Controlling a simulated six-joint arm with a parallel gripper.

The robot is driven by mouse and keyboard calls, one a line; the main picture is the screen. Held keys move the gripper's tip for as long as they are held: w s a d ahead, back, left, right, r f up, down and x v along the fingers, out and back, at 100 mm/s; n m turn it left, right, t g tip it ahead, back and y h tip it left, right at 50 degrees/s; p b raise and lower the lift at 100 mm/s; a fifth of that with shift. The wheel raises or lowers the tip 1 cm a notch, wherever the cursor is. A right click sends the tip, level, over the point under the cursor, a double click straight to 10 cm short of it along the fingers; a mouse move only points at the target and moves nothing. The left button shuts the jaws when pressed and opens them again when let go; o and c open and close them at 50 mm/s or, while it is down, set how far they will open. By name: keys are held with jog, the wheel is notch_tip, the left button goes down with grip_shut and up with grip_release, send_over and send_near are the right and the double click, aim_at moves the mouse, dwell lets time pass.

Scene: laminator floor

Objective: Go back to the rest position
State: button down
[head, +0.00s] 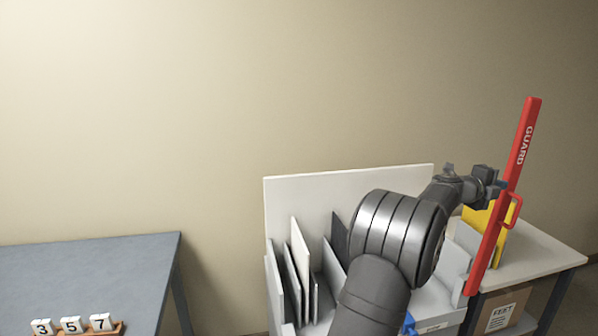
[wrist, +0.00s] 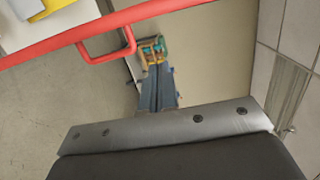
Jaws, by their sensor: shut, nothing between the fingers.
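My gripper (head: 498,185) is at the upper right in the head view, at the end of my raised arm. It is beside the red guard bar (head: 514,170), and I cannot tell from this view whether they touch. In the wrist view, the two blue-grey fingers (wrist: 157,75) lie together, shut, with nothing seen between them. The red guard also crosses the top left of the wrist view (wrist: 60,48), with its loop handle (wrist: 107,50), to one side of the fingers.
A pale rack (head: 279,285) with upright panels stands behind my arm. A side table (head: 545,255) holds a yellow item (head: 478,219), with a cardboard box (head: 497,312) below. A grey table (head: 90,265) at left carries number blocks (head: 72,325). The upper wall area is clear.

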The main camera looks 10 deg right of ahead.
aim_at(517, 196)
jog(key=a+r, duration=0.2)
jog(key=a, duration=0.2)
jog(key=d+f, duration=0.2)
jog(key=d, duration=0.2)
jog(key=d+f, duration=0.2)
jog(key=d, duration=0.3)
jog(key=w+d+f, duration=0.1)
jog(key=d+f, duration=0.2)
jog(key=d, duration=0.2)
jog(key=shift+w, duration=0.1)
jog(key=s+a+f, duration=0.1)
jog(key=a, duration=2.2)
jog(key=shift+f, duration=0.15)
